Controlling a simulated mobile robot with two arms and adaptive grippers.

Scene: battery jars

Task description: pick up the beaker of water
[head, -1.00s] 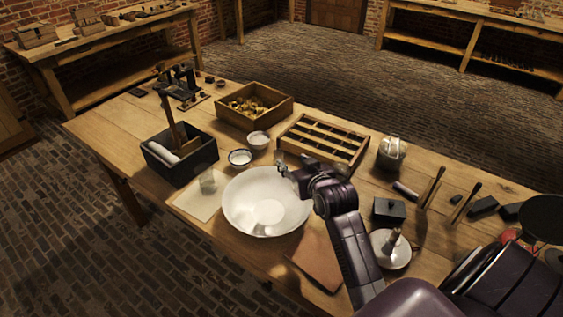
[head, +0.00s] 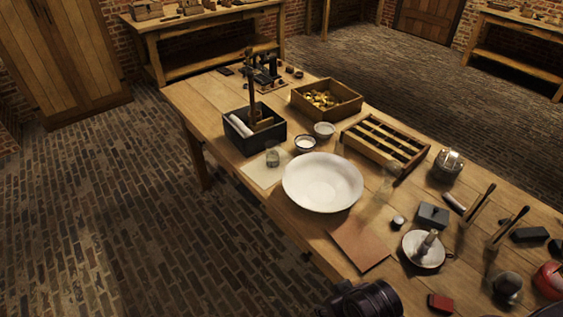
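A small clear glass beaker (head: 273,159) stands upright on a pale sheet (head: 262,175) at the left front of the table. It looks like the beaker of water, but its water level is too small to make out. A second clear glass vessel (head: 380,189) stands right of the white basin. A dark part of my arm, apparently the right one, shows at the bottom edge, well away from the beaker. Its fingers cannot be made out. My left gripper is not in view.
The wide white basin (head: 322,183) stands right of the beaker. A black box (head: 268,143), two small bowls and a slotted wooden rack (head: 415,165) lie behind. A brown pad (head: 360,249) and a candle holder (head: 424,252) are at the right front of the table (head: 205,97).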

